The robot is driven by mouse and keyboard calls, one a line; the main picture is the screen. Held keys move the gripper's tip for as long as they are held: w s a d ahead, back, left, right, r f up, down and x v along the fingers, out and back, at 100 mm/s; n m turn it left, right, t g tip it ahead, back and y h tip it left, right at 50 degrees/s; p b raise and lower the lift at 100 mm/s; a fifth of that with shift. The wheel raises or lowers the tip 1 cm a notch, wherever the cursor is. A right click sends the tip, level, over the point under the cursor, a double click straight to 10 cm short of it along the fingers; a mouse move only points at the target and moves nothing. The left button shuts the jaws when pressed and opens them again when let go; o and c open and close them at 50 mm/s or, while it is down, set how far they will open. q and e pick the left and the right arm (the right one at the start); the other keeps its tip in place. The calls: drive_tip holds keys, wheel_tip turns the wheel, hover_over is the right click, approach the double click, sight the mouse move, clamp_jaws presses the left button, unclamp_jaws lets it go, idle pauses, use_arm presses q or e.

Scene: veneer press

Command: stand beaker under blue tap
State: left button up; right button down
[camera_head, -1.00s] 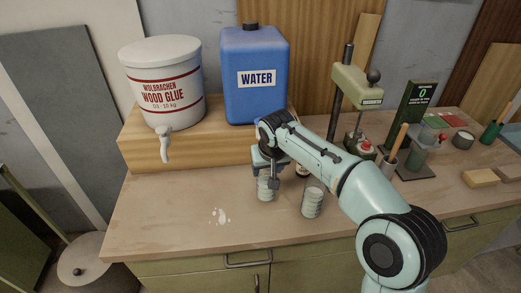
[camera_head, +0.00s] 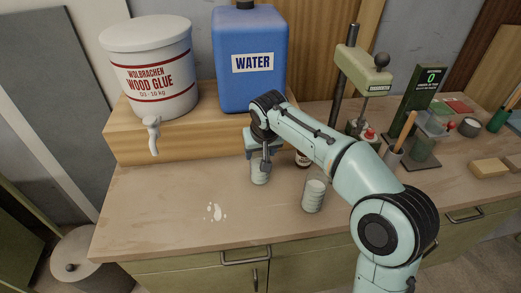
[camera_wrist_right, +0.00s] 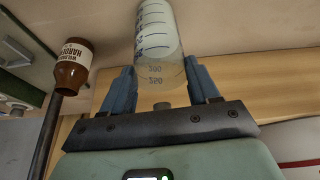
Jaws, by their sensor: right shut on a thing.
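My right gripper (camera_head: 259,156) is shut on a clear beaker (camera_head: 260,173) in front of the wooden riser, low over the bench. Whether the beaker touches the bench is unclear. In the right wrist view the beaker (camera_wrist_right: 158,45), with blue graduation marks, sits between the two blue fingers (camera_wrist_right: 160,88). The blue water container (camera_head: 249,75) stands on the riser above and behind the gripper. Its tap is hidden behind my right arm. My left gripper is not in view.
A second clear beaker (camera_head: 314,196) stands on the bench to the right. A brown hardener bottle (camera_head: 302,159) is partly behind my arm. The white wood glue tub (camera_head: 150,75) has a white tap (camera_head: 152,134) at left. White spill marks (camera_head: 216,211) lie on the otherwise clear bench front.

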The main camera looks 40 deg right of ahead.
drive_tip(key=c, duration=0.6)
unclamp_jaws()
drive_tip(key=shift+w+f, duration=0.1)
drive_tip(key=shift+f, duration=0.05)
drive_tip(key=o, duration=0.3)
drive_tip(key=shift+o, duration=0.2)
drive_tip(key=p+v, duration=0.2)
drive_tip(key=v, duration=1)
drive_tip(key=shift+s, duration=0.2)
